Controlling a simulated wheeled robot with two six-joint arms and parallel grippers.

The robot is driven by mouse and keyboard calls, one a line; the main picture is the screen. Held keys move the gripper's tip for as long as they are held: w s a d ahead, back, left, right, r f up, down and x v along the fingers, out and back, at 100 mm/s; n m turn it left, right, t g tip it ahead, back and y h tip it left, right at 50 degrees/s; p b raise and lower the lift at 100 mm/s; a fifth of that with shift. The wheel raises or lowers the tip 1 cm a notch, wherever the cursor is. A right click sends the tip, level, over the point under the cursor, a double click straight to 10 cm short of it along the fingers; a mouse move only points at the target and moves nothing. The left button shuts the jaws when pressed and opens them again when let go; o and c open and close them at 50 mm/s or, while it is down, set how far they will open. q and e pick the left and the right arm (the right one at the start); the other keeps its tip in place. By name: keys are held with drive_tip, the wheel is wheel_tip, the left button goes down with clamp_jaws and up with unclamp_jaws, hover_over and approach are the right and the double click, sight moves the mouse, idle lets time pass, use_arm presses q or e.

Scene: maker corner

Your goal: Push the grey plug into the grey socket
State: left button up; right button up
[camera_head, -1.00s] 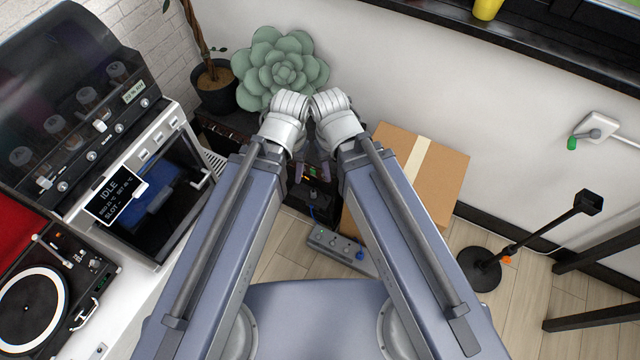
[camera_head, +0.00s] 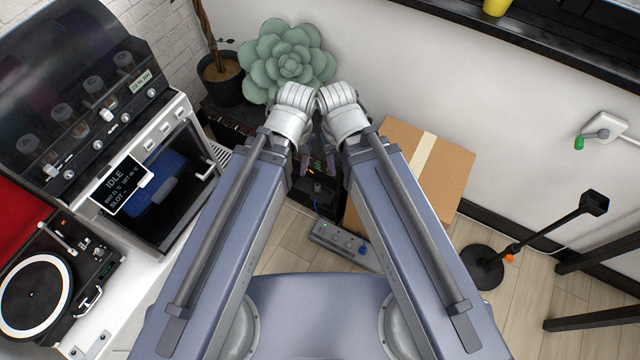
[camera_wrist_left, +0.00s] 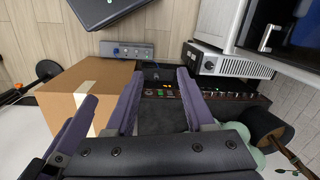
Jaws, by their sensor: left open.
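My left gripper (camera_wrist_left: 157,98) is open and empty in the left wrist view, its two purple fingers over a dark surface. In the head view the gripper tips are small and partly hidden by my arms. One purple finger of my right gripper (camera_wrist_left: 78,125) shows at the left of the wrist view; its jaw opening is unclear. A grey socket strip (camera_head: 323,235) lies on the floor, with a blue plug (camera_head: 363,250) at its right end. It also shows in the wrist view (camera_wrist_left: 140,49), apart from both grippers. I cannot make out a grey plug.
A black box (camera_wrist_left: 178,94) with small lights lies beyond my fingers. A cardboard box (camera_head: 440,180) stands right of the arms. A machine with a display (camera_head: 122,184) is at the left. Floor shows at the front right.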

idle(0.4)
use_arm(q)
drive_tip(key=shift+o, duration=0.9)
drive_tip(key=shift+w+f+b, duration=0.1)
drive_tip(key=shift+f+b, duration=0.25)
drive_tip(key=n+t+h+b, duration=0.2)
drive_tip(key=t+b, duration=0.1)
drive_tip(key=b, duration=3.6)
approach(319, 185)
drive_tip(key=f, duration=0.2)
drive_tip(key=shift+w+d+f+b, duration=0.2)
drive_tip(key=shift+d+f+b, duration=0.1)
drive_tip(key=shift+d+f, duration=0.1)
drive_tip(key=b+x, duration=0.2)
drive_tip(key=shift+a+f+b, duration=0.1)
drive_tip(key=shift+f+b, duration=0.25)
drive_tip(key=shift+r, duration=0.1)
